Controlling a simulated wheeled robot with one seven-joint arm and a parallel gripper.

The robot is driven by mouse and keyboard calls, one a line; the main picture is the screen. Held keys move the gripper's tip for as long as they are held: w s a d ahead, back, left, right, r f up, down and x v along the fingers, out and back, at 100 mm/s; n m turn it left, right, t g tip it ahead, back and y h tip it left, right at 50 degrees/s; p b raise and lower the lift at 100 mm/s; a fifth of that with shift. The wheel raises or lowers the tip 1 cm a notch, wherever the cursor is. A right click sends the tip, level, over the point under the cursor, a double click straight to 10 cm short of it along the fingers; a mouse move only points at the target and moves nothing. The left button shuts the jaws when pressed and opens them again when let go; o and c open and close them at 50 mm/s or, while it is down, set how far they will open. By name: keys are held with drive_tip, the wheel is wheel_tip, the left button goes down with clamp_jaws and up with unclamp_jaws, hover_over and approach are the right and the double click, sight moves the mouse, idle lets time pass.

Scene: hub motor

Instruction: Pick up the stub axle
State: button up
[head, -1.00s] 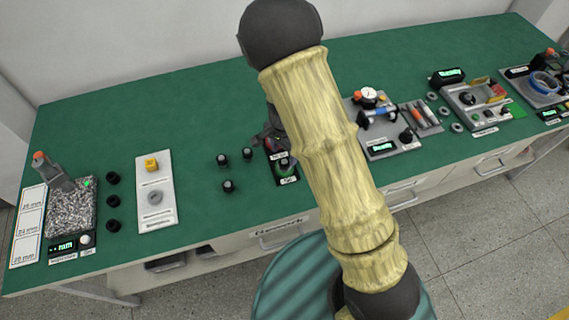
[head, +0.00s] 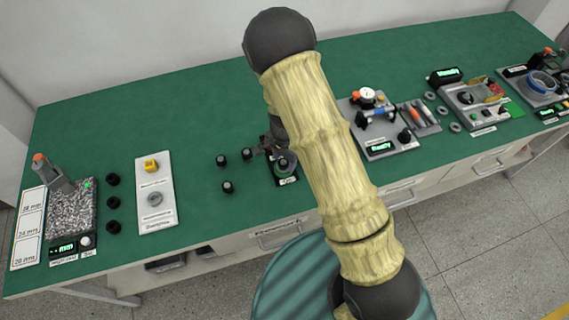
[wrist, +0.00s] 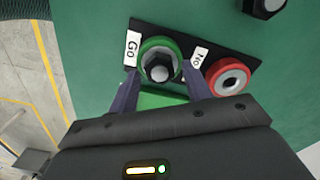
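A dark stub axle with a hexagonal top (wrist: 159,70) stands in the green Go ring (wrist: 147,49) of a black gauge plate in the wrist view. The green ring also shows in the head view (head: 285,164), partly hidden by my arm. My gripper (wrist: 160,74) is open, with one finger on each side of the green ring and the axle between them. A clear gap shows between fingers and axle. In the head view my gripper (head: 270,150) is low at the plate, partly behind my arm.
The red No ring (wrist: 230,78) sits close beside the right finger. Three similar dark axles stand left of the plate, one of them here (head: 228,187). A dial gauge stand (head: 367,97) is to the right.

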sight(283, 161)
drive_tip(key=shift+s+a, duration=0.2)
drive_tip(key=shift+a, duration=0.05)
clamp_jaws()
drive_tip(key=shift+r, duration=0.1)
wheel_tip(283, 161, up, 10)
drive_tip(key=shift+w+d, duration=0.1)
idle(0.5)
drive_tip(key=shift+r, duration=0.2)
idle(0.3)
